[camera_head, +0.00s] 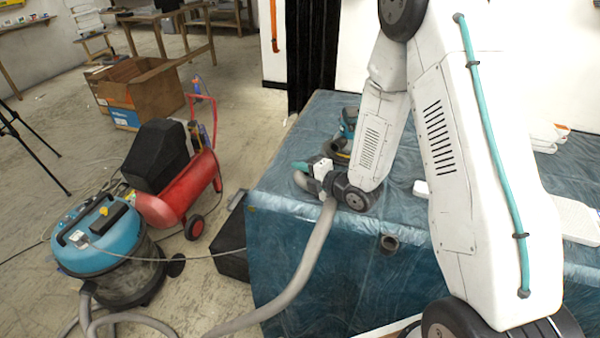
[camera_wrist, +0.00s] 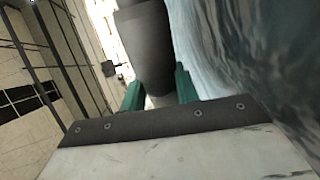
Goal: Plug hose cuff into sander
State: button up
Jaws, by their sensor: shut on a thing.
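My gripper (camera_head: 312,169) is above the near left part of the covered table (camera_head: 275,215). It is shut on the hose cuff, a dark grey tapered tube that shows between the two green fingers in the wrist view (camera_wrist: 148,42). The grey hose (camera_head: 312,245) hangs from the gripper over the table's front edge to the floor. The sander (camera_head: 349,122), teal and black, sits on the table just behind my gripper, partly hidden by my arm. The cuff is small in the head view, and I cannot tell whether it touches the sander.
A blue vacuum (camera_head: 100,243) and a red compressor (camera_head: 180,190) stand on the floor at left, with a black case (camera_head: 233,245) beside the table. White items (camera_head: 575,218) lie at right.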

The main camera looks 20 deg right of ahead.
jog(key=shift+w+d, duration=0.5)
jog(key=shift+d, duration=0.3)
jog(key=shift+w+d, duration=0.55)
jog(key=shift+d, duration=0.25)
jog(key=shift+w+d, duration=0.5)
jog(key=shift+d, duration=0.3)
jog(key=shift+w+d, duration=0.45)
jog(key=shift+d, duration=0.2)
jog(key=shift+w+d, duration=0.4)
jog(key=shift+d, duration=0.25)
jog(key=o, duration=1.1)
jog(key=shift+c, duration=0.2)
jog(key=v, duration=0.8)
jog(key=shift+w, duration=0.1)
